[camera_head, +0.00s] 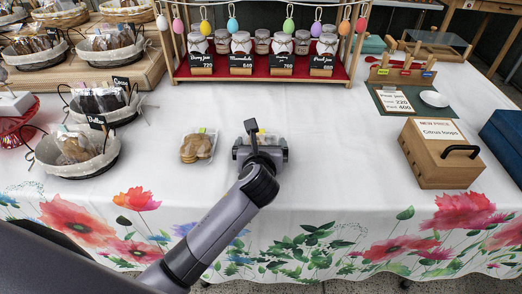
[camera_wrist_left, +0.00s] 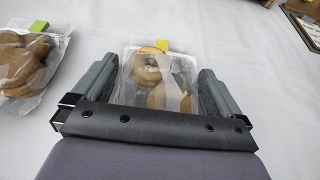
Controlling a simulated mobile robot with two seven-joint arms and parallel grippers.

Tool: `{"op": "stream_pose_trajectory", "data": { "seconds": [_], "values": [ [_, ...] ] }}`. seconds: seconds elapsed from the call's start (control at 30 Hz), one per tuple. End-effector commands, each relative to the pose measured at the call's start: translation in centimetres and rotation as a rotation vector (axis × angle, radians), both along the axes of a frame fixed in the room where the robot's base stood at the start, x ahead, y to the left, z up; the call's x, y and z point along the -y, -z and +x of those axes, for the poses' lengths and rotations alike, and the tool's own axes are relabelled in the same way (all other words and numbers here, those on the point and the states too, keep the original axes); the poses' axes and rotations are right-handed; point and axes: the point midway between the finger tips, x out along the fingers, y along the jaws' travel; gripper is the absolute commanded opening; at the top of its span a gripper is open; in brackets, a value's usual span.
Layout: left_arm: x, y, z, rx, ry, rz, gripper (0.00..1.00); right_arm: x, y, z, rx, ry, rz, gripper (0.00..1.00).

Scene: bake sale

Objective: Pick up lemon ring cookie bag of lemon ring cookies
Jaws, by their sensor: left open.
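A clear bag of ring cookies (camera_wrist_left: 158,75) with a yellow tag lies on the white tablecloth. It sits between the two spread fingers of my left gripper (camera_wrist_left: 155,88) in the left wrist view, with a gap on each side. In the head view my left gripper (camera_head: 259,152) is over the middle of the table and hides nearly all of this bag. A second clear bag of brown cookies (camera_head: 198,146) with a green tag lies just left of the gripper; it also shows in the left wrist view (camera_wrist_left: 28,65). My right gripper is not in view.
A wooden box labelled Citrus loops (camera_head: 440,153) stands to the right. Lined baskets (camera_head: 78,150) stand at the left. A red stand with jars and hanging eggs (camera_head: 262,70) is at the back. White cloth between gripper and wooden box is clear.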

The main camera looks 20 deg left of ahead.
Motion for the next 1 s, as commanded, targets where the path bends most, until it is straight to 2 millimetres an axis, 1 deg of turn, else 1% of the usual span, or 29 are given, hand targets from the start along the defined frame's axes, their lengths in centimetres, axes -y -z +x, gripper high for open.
{"op": "stream_pose_trajectory", "data": {
  "seconds": [0.17, 0.2, 0.27, 0.3, 0.63, 0.73, 0.87, 0.97, 1.0],
  "values": [
    [0.0, 0.0, 0.1, 0.0, 0.0, 0.0, 1.0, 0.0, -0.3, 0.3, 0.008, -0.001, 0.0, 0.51],
    [0.0, 0.0, 0.0, 0.0, 0.0, 0.0, 0.97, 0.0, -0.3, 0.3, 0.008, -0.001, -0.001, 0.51],
    [0.0, 0.0, 0.0, 0.0, 0.0, 0.0, 0.77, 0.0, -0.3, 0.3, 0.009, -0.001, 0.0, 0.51],
    [0.0, 0.0, 0.0, -0.001, 0.0, 0.0, 0.64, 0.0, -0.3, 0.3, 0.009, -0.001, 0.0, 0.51],
    [0.0, -0.1, 0.0, 0.001, 0.0, 0.0, 0.64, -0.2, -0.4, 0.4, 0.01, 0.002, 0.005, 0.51],
    [0.0, -0.5, 0.0, 0.001, 0.0, 0.0, 0.64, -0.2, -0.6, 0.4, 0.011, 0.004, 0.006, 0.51],
    [0.0, -1.7, 0.1, 0.003, 0.0, 0.0, 0.64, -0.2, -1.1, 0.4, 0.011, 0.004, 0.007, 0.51],
    [0.0, -3.4, 0.1, 0.004, 0.001, 0.0, 0.64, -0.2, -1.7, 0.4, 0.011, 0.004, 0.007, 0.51],
    [0.0, -4.3, 0.1, 0.005, 0.001, 0.0, 0.64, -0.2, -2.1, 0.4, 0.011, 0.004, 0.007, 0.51]
  ]
}}
